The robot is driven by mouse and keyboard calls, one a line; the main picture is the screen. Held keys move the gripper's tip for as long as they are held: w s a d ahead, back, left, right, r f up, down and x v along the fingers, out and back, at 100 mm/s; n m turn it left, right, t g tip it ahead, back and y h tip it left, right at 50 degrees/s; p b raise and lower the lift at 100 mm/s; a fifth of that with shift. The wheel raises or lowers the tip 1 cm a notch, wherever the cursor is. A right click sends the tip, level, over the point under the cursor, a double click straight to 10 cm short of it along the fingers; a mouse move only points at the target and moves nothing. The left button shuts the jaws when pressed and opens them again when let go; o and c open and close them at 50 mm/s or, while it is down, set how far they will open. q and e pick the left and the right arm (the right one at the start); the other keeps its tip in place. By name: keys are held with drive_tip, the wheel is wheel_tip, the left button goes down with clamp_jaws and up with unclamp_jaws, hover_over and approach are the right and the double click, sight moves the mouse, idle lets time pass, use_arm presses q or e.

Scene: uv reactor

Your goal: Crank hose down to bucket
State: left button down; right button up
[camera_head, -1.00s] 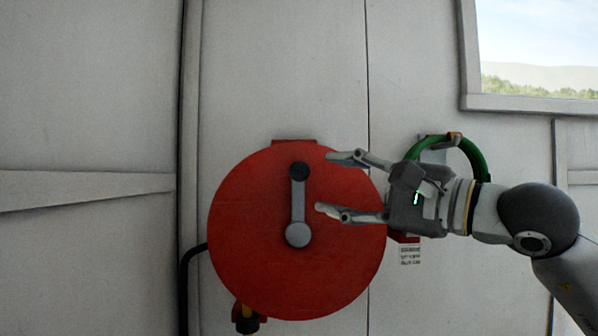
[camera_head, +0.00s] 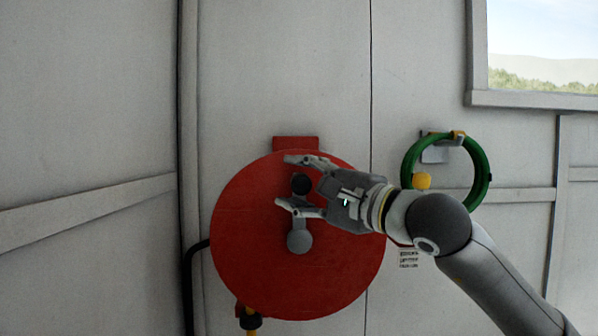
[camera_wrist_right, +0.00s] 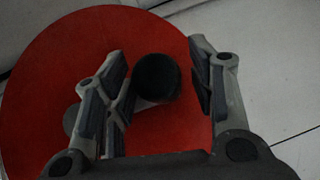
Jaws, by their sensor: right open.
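A round red hose reel (camera_head: 255,260) hangs on the white wall in the head view. Its grey crank arm runs from a round grey hub (camera_head: 299,242) up to a black knob (camera_head: 301,184). My right gripper (camera_head: 283,180) reaches in from the right, open, with one finger above the knob and one below it. In the right wrist view the black knob (camera_wrist_right: 157,78) lies between the two open fingers, with a visible gap to the right finger. The red reel (camera_wrist_right: 60,60) fills the background there. No bucket shows. My left gripper is not in view.
A green coiled hose (camera_head: 481,170) hangs on a wall bracket to the right. A yellow and black nozzle (camera_head: 250,318) sits below the reel. A black pipe (camera_head: 187,275) runs down at the reel's left. A window (camera_head: 545,50) is at upper right.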

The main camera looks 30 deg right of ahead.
drive_tip(key=shift+w, duration=0.15)
clamp_jaws()
idle(0.4)
